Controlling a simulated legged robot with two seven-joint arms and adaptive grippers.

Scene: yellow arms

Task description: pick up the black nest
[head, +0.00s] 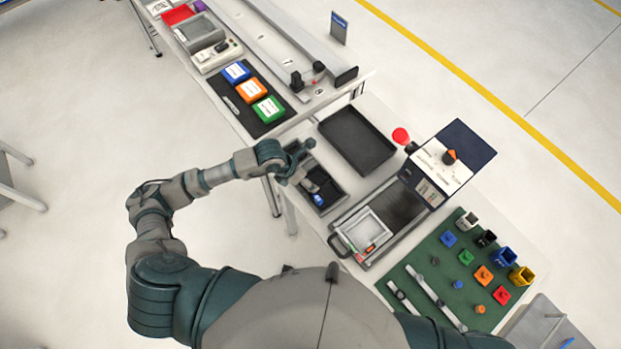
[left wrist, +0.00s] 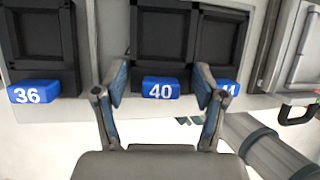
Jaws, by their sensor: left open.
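Black nests with blue number labels stand in a row in the left wrist view. The middle black nest (left wrist: 163,35) bears label 40, the left nest (left wrist: 38,35) bears 36, and the right nest (left wrist: 218,40), partly cut off by a finger, bears 41. My left gripper (left wrist: 160,88) is open, its two fingers on either side of the label 40, with nothing between them that I can see gripped. In the head view my left gripper (head: 306,180) is over the dark nests (head: 330,192) at the table's left edge and hides part of them. My right gripper is not in view.
A large black tray (head: 357,139) lies behind the nests. A device with a red knob (head: 401,136) and a clear-lidded box (head: 366,232) stand to the right. A green mat (head: 440,275) holds several coloured blocks and cups. Another bench stands at the top left.

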